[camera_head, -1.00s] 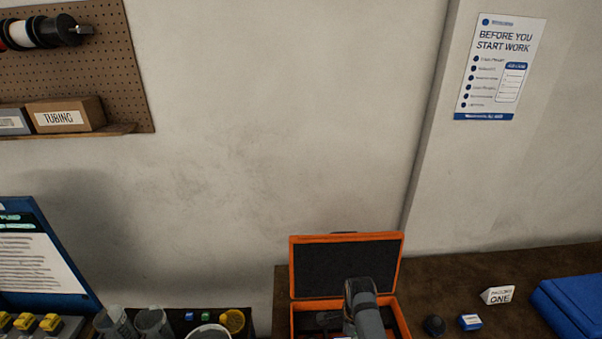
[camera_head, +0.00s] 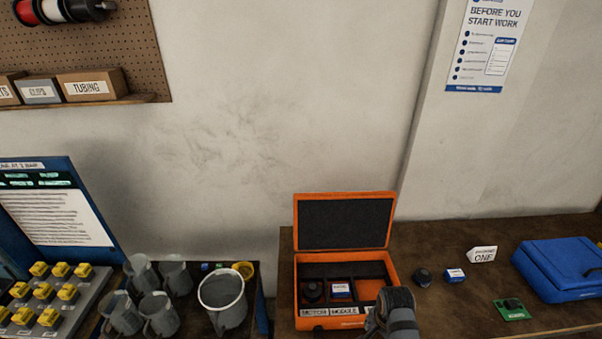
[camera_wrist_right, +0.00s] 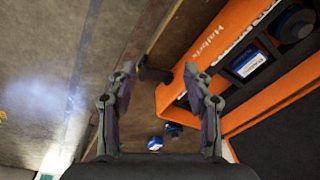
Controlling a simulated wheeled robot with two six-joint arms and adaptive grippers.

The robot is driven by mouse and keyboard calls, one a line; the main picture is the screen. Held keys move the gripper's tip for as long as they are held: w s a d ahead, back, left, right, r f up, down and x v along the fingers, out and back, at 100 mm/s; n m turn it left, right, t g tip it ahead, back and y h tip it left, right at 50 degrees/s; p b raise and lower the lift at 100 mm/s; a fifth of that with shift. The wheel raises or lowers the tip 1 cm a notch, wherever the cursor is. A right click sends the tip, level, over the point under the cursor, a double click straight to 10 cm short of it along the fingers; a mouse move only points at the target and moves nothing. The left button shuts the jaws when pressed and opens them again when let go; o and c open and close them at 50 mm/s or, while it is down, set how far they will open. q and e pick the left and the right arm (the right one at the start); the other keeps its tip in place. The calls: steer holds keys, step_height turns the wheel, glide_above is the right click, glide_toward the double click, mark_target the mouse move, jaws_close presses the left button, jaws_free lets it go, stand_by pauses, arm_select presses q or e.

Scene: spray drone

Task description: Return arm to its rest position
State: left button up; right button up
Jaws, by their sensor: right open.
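My right gripper (camera_wrist_right: 160,70) is open, with nothing between its fingers in the right wrist view. In the head view my right arm (camera_head: 398,312) stands at the front right corner of the open orange case (camera_head: 296,270), and its fingers cannot be made out. The case holds a black round motor (camera_head: 312,290) and a blue-and-white module (camera_head: 341,290) in separate compartments. The right compartment (camera_head: 368,289) looks empty where visible; my arm hides part of it. The case (camera_wrist_right: 240,18) fills the upper right of the wrist view, beside the right finger. My left gripper is not in view.
Another black motor (camera_head: 423,276) and module (camera_head: 455,275) stand right of the case, near a "ONE" sign (camera_head: 482,254), a green board (camera_head: 513,309) and a blue case (camera_head: 556,267). Grey cups (camera_head: 160,313), a bucket (camera_head: 222,300) and yellow parts (camera_head: 48,317) stand left.

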steer(key=s+d+r+n+t, duration=0.2)
steer(key=s+d+r+n, duration=0.1)
steer(key=s+r+n, duration=0.8)
steer(key=s+d+f+b, duration=0.1)
steer(key=s+f+b, duration=0.15)
steer(key=f, duration=1.05)
steer(key=s+d+f+n+g+b, duration=0.1)
steer(key=f+b, duration=0.2)
steer(key=f, duration=0.9)
steer(key=s+d+f+b, duration=0.1)
steer(key=s+f+b, duration=0.15)
steer(key=f, duration=1.05)
arm_select(q)
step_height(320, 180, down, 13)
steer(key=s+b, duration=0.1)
steer(key=b, duration=0.4)
arm_select(e)
steer(key=s+f+g, duration=0.1)
steer(key=s+f, duration=1.5)
steer(key=f, duration=0.3)
steer(key=shift+s+d, duration=0.2)
steer(key=shift+d, duration=0.15)
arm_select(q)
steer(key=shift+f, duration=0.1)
